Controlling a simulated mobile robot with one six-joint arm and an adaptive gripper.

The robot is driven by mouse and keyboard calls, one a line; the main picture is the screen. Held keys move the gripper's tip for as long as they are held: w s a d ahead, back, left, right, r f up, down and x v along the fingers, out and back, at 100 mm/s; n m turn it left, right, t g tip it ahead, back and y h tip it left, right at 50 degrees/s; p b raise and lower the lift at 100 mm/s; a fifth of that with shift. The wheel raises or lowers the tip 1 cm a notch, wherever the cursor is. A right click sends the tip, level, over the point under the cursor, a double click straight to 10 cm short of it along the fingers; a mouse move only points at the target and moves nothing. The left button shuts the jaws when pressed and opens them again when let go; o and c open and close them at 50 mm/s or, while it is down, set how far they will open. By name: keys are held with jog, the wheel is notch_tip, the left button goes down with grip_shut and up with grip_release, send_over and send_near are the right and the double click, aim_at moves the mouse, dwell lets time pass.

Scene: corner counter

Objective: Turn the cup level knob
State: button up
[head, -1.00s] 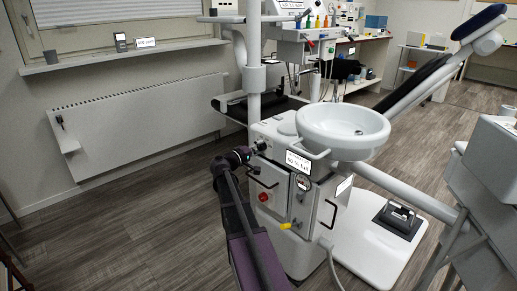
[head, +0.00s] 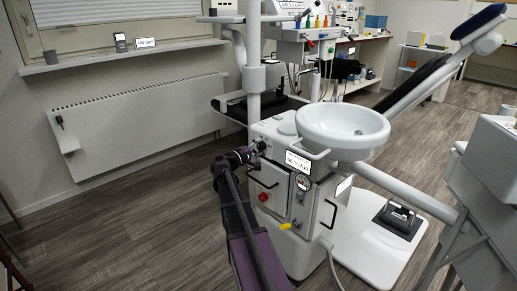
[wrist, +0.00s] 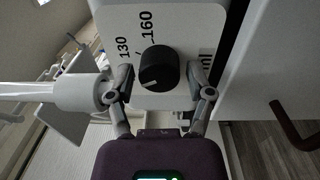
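The cup level knob (wrist: 158,68) is a round black knob with a white pointer mark, on a white panel (wrist: 178,22) printed with 130, 160 and ml. In the wrist view its mark points to the lower left. My gripper (wrist: 159,78) is open, with one finger on each side of the knob and a small gap visible at each side. In the head view my gripper (head: 248,154) is at the left side of the white dental unit (head: 283,192), below the basin. The knob is hard to make out there.
The white basin (head: 343,125) sits on top of the unit, right of my gripper. A red knob (head: 263,197) and a yellow lever (head: 290,226) are lower on its front. A radiator (head: 140,120) lines the left wall. The floor on the left is clear.

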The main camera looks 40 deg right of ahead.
jog(key=shift+m, duration=0.4)
dwell(0.3)
